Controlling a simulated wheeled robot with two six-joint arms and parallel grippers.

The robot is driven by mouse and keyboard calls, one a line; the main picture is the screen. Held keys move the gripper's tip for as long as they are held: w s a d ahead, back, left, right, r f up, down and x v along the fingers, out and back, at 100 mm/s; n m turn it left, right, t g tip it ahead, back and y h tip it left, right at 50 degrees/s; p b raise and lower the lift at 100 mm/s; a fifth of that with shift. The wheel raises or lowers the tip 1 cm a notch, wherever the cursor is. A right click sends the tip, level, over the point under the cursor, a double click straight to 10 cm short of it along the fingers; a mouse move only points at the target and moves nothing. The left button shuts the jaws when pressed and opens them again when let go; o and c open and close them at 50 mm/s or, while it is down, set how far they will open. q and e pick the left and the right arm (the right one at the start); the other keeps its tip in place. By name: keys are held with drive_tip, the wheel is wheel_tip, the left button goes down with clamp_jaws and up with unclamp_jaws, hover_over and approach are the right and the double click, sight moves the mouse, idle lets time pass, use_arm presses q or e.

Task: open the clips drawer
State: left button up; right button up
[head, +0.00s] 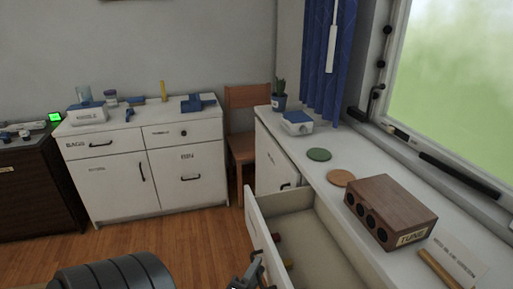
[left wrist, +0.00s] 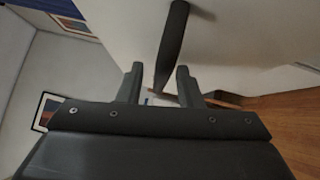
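A white drawer (head: 300,205) under the right-hand counter stands pulled out, its inside visible. Its front's outer face is turned away, so I cannot read whether it is the clips drawer. My left gripper (head: 256,270) is at the outer side of this drawer front, low in the head view. In the left wrist view, its two fingers (left wrist: 158,82) are apart, with a dark bar handle (left wrist: 174,40) on a white face reaching between them. Gaps show on both sides of the handle. My right gripper is not in view.
A few small items (head: 285,264) lie in the open drawer. The counter holds a brown box with round holes (head: 391,212), coasters (head: 319,154) and a plant (head: 279,94). A white cabinet (head: 145,165) and wooden chair (head: 244,130) stand behind. Floor (head: 190,235) is clear.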

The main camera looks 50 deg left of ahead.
use_arm(q)
drive_tip(key=b+v, duration=0.5)
drive_tip(key=v, duration=1.2)
drive_tip(key=shift+s, duration=0.2)
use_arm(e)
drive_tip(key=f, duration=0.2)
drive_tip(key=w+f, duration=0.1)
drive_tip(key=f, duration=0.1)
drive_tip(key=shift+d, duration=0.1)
use_arm(q)
drive_tip(key=shift+d+f, duration=0.1)
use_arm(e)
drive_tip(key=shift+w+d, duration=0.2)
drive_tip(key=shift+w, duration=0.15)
